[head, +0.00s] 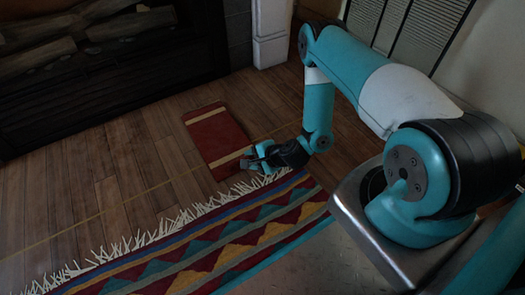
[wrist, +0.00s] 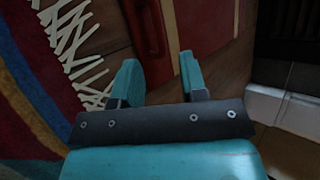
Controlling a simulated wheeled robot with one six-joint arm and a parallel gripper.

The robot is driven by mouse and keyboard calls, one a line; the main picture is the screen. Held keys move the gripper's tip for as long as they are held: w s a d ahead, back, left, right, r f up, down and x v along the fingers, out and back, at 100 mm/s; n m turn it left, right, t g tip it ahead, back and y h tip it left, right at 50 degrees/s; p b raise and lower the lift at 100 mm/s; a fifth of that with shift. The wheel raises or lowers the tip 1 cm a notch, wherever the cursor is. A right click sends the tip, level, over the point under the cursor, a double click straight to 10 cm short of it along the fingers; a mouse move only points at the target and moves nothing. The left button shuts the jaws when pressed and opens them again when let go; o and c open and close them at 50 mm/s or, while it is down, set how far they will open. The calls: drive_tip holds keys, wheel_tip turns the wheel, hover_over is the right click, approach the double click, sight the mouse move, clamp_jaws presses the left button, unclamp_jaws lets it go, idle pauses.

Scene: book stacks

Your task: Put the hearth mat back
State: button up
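The hearth mat (head: 213,135) is a small red rectangle with a cream stripe near each end. It lies flat on the wooden floor, at an angle, in front of the dark fireplace. In the wrist view the red mat (wrist: 205,25) shows beyond the fingers. My gripper (head: 256,158) is low at the mat's near right end and hides part of it. In the wrist view its two teal fingers (wrist: 158,75) stand apart, and I see nothing clamped between them.
A fringed, multicoloured rug (head: 200,255) covers the near floor, its fringe close to my gripper. The fireplace (head: 100,75) with logs (head: 40,58) is at the back left, beside a white pillar base (head: 271,45). A thin yellowish line (head: 130,203) crosses the bare floor.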

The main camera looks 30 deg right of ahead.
drive_tip(key=p+v, duration=0.3)
drive_tip(key=v, duration=0.3)
drive_tip(key=w+a+r+n+g+y, duration=0.1)
drive_tip(key=w+a+r+n+y, duration=0.2)
drive_tip(key=r, duration=0.5)
drive_tip(key=w+a+r+n+g+y, duration=0.1)
drive_tip(key=w+a+r+n, duration=0.1)
drive_tip(key=a+r+n, duration=0.4)
drive_tip(key=s+a+r+n+g, duration=0.2)
drive_tip(key=r+n, duration=0.1)
drive_tip(key=r, duration=0.4)
drive_tip(key=s+a+r+n+g, duration=0.1)
drive_tip(key=a+r+n+g, duration=0.15)
drive_tip(key=r, duration=0.45)
drive_tip(key=s+r+n+g+h, duration=0.1)
drive_tip(key=s+r+n, duration=0.3)
drive_tip(key=s+r, duration=0.4)
drive_tip(key=s+r+n+g+h, duration=0.1)
drive_tip(key=s+r+n+h, duration=0.2)
drive_tip(key=s, duration=0.9)
wheel_tip(320, 180, up, 5)
drive_tip(key=shift+d+f+n, duration=0.15)
drive_tip(key=shift+d+n, duration=0.2)
drive_tip(key=shift+n, duration=0.8)
wheel_tip(320, 180, up, 53)
drive_tip(key=p, duration=5.2)
drive_tip(key=shift+p, duration=0.4)
